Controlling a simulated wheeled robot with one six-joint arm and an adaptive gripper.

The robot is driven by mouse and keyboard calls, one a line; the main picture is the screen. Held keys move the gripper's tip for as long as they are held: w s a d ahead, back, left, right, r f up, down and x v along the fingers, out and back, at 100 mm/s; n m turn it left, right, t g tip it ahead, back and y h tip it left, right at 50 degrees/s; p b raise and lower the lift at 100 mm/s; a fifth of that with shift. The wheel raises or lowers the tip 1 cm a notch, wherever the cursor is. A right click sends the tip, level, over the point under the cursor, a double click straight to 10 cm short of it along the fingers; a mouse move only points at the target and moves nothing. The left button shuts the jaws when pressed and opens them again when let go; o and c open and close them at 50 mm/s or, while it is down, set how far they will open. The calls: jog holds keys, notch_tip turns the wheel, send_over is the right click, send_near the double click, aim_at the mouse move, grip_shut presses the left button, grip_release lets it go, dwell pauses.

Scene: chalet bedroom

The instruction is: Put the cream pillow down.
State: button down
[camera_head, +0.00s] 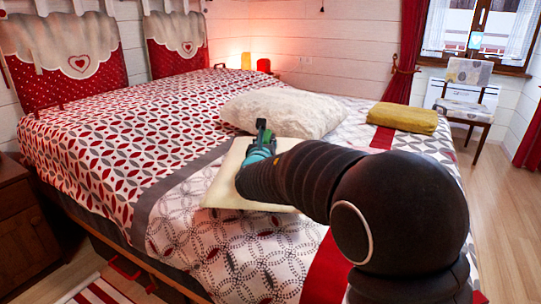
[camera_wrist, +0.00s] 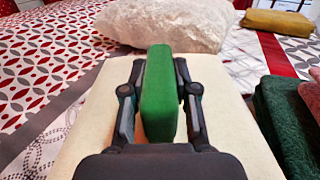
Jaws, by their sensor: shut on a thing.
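The cream pillow (camera_head: 222,185) is a flat, pale, square-edged slab over the patterned bed, below my gripper (camera_head: 263,137). It also fills the lower middle of the wrist view (camera_wrist: 85,125). A green block (camera_wrist: 158,95) stands up from its middle. My gripper (camera_wrist: 160,100) is shut on this block, one finger on each side. It looks joined to the pillow, but the joint is hidden. The pillow lies close over the bedspread; I cannot tell whether it touches. My arm hides its right part in the head view.
The bed (camera_head: 110,140) has a red, white and grey spread. A fluffy white pillow (camera_head: 285,112) lies just beyond. A folded yellow blanket (camera_head: 403,117) is at the far right. Dark green (camera_wrist: 285,120) and reddish cloth lie at right in the wrist view. The left bed is bare.

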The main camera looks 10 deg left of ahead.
jog(key=shift+f, duration=1.95)
jog(key=shift+f+b, duration=0.2)
jog(key=shift+b, duration=0.15)
jog(key=c, duration=0.9)
grip_release()
jog(key=shift+r, duration=0.1)
jog(key=shift+r+p, duration=0.15)
jog(key=shift+p, duration=0.15)
jog(key=s, duration=0.8)
jog(key=s+d+b, duration=0.1)
jog(key=s, duration=0.3)
